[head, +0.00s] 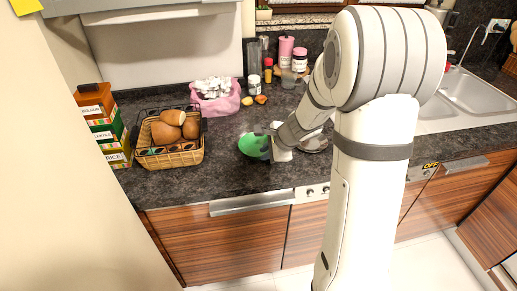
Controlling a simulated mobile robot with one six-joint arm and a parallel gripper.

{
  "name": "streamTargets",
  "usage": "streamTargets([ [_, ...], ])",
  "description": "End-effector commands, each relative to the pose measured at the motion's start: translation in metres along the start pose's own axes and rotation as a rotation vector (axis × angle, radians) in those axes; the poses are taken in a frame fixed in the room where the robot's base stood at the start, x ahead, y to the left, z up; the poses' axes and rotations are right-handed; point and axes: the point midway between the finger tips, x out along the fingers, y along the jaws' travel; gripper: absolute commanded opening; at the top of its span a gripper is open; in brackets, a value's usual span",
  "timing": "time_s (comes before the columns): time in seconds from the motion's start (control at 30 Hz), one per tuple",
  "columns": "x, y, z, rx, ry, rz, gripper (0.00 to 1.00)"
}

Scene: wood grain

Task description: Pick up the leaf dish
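The leaf dish appears to be the green, rounded dish (252,146) on the dark countertop, in the middle of the head view. My gripper (270,147) is at its right side, reaching in from the right. The gripper's dark finger parts overlap the dish's right edge in the picture. The fingers are too small and partly hidden, so I cannot tell whether they touch the dish or are open or shut. The right end of the dish is hidden behind the gripper.
A wicker basket of brown, rounded items (170,154) stands left of the dish, with stacked boxes (104,128) beyond. Behind are a pink bag (214,104), small yellow and orange items, and jars (286,50). A plate (314,144) lies right of the gripper. The counter's front edge is close.

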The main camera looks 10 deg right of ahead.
Motion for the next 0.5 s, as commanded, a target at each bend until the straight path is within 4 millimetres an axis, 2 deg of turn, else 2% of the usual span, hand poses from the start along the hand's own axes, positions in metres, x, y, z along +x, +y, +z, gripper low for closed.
streamTargets([
  [0.03, 0.01, 0.002, 0.0, 0.0, 0.0, 0.003, 0.14],
  [0.17, 0.023, 0.001, 0.0, -0.001, -0.001, 0.002, 0.14],
  [0.43, 0.025, 0.0, 0.0, -0.002, 0.001, 0.0, 0.14],
  [0.5, 0.025, 0.0, 0.0, -0.001, 0.001, 0.0, 0.09],
])
